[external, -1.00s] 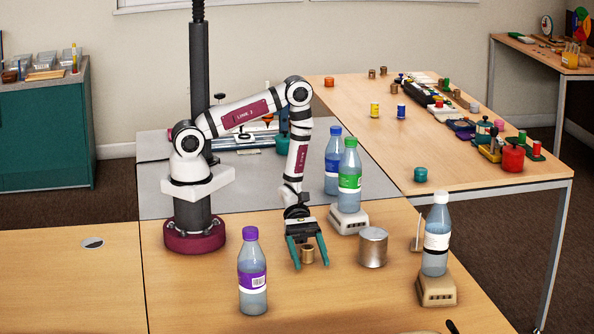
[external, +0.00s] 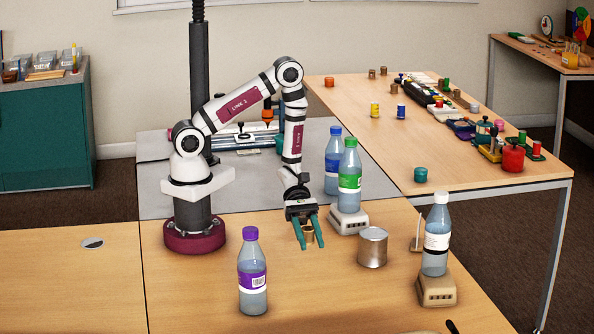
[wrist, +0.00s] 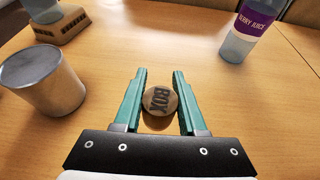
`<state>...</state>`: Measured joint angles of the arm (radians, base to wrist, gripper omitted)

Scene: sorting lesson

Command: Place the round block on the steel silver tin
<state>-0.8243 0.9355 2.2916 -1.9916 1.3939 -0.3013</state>
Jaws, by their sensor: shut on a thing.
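The round block (wrist: 160,100) is a small brown cylinder with "BOX" on its top. In the external view the block (external: 308,236) shows between the teal fingers of my gripper (external: 311,241), at or close to the table top. My gripper (wrist: 160,98) is shut on it in the wrist view, one finger on each side. The steel silver tin (external: 373,247) stands upright on the table, to the right of my gripper in the external view. The tin (wrist: 43,82) is at the left in the wrist view, apart from the gripper.
A purple-labelled bottle (external: 252,272) stands at the front left. A green-capped bottle (external: 349,178) stands on a pale block behind the tin, beside a blue-capped bottle (external: 332,160). A white-capped bottle (external: 436,236) stands on a tan block at the right. Bare table lies between block and tin.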

